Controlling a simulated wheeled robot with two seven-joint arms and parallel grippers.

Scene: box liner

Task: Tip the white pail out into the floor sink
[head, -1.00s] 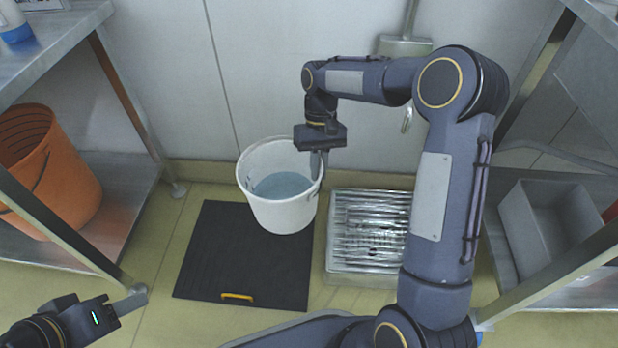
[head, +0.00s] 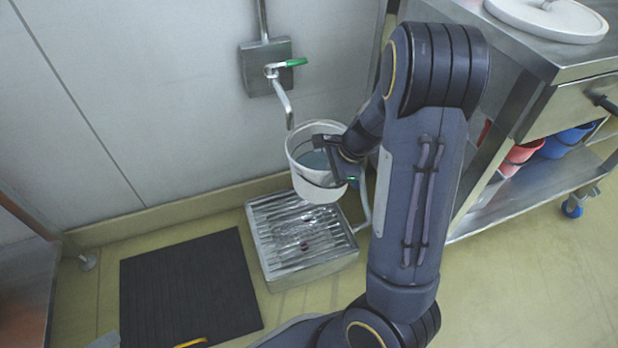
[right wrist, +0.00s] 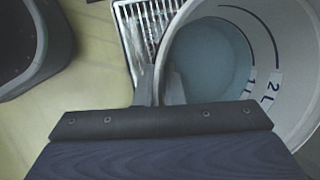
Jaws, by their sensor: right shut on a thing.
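The white pail (head: 318,190) hangs over the back right part of the floor sink, close to upright, with bluish water in it. My right gripper (head: 338,160) is shut on the right side of its rim. In the right wrist view the pail (right wrist: 297,100) shows litre marks on its inner wall, with water (right wrist: 208,58) at the bottom; the fingers (right wrist: 158,90) grip the rim. The floor sink (head: 268,262) is a low metal box with a slatted grate; part of it is hidden behind the pail. My left gripper is not in view.
A wall tap (head: 283,90) with a green lever has its spout end just above the pail's back-left rim. A black ribbed mat (head: 190,285) lies left of the sink. A steel bench (head: 540,75) with red and blue buckets below stands right of my arm.

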